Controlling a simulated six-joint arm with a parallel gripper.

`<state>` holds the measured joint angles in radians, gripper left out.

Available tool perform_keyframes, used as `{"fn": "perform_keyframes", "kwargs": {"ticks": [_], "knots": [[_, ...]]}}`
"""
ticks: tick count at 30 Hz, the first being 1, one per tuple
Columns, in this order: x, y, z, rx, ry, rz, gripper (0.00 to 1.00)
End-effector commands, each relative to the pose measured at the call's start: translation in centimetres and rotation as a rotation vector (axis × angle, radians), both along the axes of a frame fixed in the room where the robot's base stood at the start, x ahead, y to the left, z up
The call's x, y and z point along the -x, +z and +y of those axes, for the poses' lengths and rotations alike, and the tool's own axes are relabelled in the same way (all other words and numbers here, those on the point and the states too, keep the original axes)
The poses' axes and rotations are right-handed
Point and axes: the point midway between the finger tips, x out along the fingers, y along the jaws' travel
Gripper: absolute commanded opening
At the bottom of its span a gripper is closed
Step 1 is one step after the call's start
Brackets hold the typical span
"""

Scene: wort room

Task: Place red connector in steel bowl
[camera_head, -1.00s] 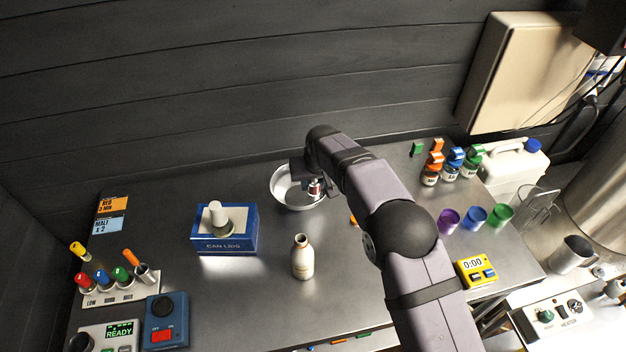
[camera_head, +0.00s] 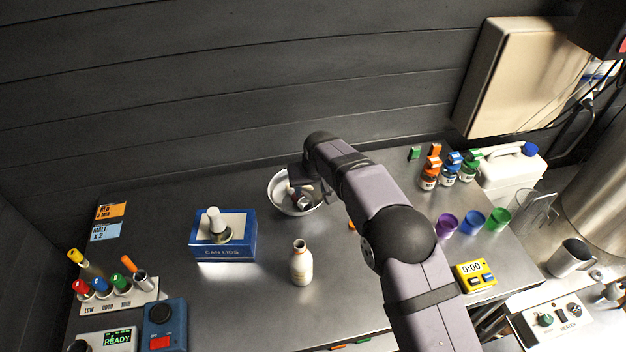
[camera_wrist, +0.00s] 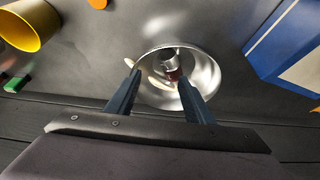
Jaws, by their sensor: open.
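The steel bowl (camera_head: 273,190) stands near the back of the bench, and it fills the middle of the wrist view (camera_wrist: 208,72). The red connector (camera_wrist: 172,74) shows as a small metallic piece with a dark red part, inside the bowl's outline. My gripper (camera_wrist: 159,78) is open over the bowl, with one finger on each side of the connector. In the head view my gripper (camera_head: 304,190) is at the bowl and partly hides its right side. I cannot tell whether the fingers touch the connector.
A blue box (camera_head: 225,251) is left of the bowl and a cream bottle (camera_head: 301,265) in front. Purple (camera_head: 447,222), blue and green cups and small jars stand right of my arm. A yellow cup (camera_wrist: 27,25) shows in the wrist view. The dark wall is close behind.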

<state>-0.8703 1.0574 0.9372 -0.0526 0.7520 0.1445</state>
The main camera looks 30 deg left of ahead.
Motion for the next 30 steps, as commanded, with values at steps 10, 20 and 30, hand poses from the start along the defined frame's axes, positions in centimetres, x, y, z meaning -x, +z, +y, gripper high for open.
{"fn": "perform_keyframes", "kwargs": {"ticks": [10,20,30], "knots": [[1.0,3.5,-1.0,-0.003,0.0,-0.002,0.47],[2.6,8.4,-2.5,-0.003,0.0,-0.002,0.47],[3.3,10.8,-3.2,0.0,0.0,0.0,0.47]]}}
